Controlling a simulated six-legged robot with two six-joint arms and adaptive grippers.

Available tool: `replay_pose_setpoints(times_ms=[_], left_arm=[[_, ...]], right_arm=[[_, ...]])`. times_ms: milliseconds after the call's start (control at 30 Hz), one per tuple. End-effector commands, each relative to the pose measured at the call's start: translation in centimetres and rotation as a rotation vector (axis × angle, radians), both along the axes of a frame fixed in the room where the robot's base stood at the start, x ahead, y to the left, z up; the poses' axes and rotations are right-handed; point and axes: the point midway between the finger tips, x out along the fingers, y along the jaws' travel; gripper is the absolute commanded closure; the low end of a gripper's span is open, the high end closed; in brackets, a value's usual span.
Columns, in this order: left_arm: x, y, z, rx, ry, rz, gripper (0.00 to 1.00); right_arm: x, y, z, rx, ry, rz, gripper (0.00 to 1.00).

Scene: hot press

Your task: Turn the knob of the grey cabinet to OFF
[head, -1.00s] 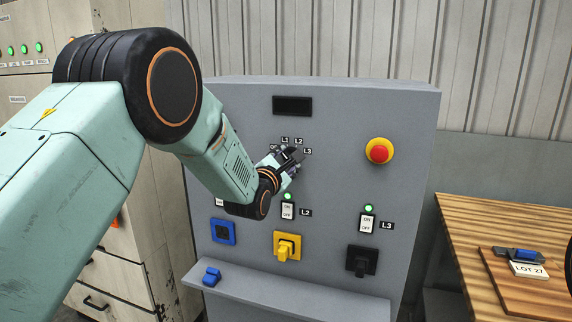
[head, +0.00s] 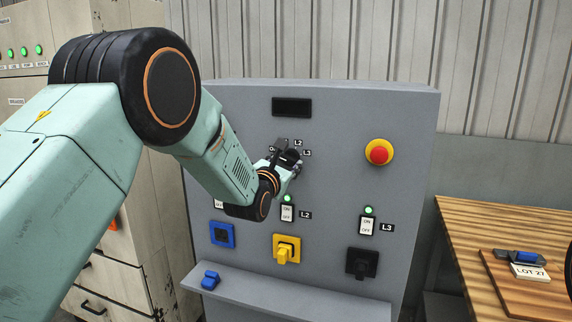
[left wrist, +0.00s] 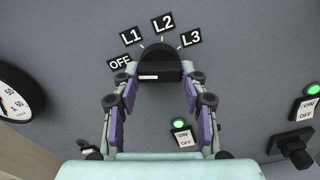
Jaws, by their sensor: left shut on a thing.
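The grey cabinet (head: 340,120) stands in front of me. Its black knob (left wrist: 160,58) shows in the left wrist view, with labels OFF (left wrist: 120,63), L1, L2 and L3 fanned around its upper side. A short white mark shows on the knob's near face; which label the knob points to is not clear. My left gripper (head: 290,157) is at the knob, its fingers (left wrist: 159,76) shut on the knob from both sides. In the head view the gripper hides the knob and partly covers the labels. My right gripper is not in view.
A red emergency button (head: 379,151) is right of the knob. Below are L2 (head: 287,212) and L3 (head: 367,224) switches with green lamps, and blue, yellow (head: 287,249) and black sockets. A blue plug (head: 211,279) lies on the ledge. A wooden table (head: 465,225) stands at right.

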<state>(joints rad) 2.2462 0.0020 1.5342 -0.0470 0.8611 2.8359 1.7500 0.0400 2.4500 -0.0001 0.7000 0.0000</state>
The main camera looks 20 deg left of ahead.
Motion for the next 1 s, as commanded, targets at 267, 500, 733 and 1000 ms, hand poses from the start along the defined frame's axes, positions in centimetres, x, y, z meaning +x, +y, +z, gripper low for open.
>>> replay_pose_setpoints(times_ms=[267, 500, 733, 1000], left_arm=[[-0.09, -0.01, -0.4, -0.004, 0.009, 0.0, 0.88], [-0.06, -0.01, -0.27, -0.003, 0.006, 0.0, 0.41], [-0.03, -0.01, -0.14, -0.002, 0.003, 0.0, 0.34], [-0.61, 0.02, -0.11, -0.001, 0.003, 0.0, 0.34]], right_arm=[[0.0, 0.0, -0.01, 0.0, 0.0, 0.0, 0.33], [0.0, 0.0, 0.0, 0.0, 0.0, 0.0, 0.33], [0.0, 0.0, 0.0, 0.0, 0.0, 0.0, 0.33], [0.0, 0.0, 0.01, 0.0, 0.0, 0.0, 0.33]])
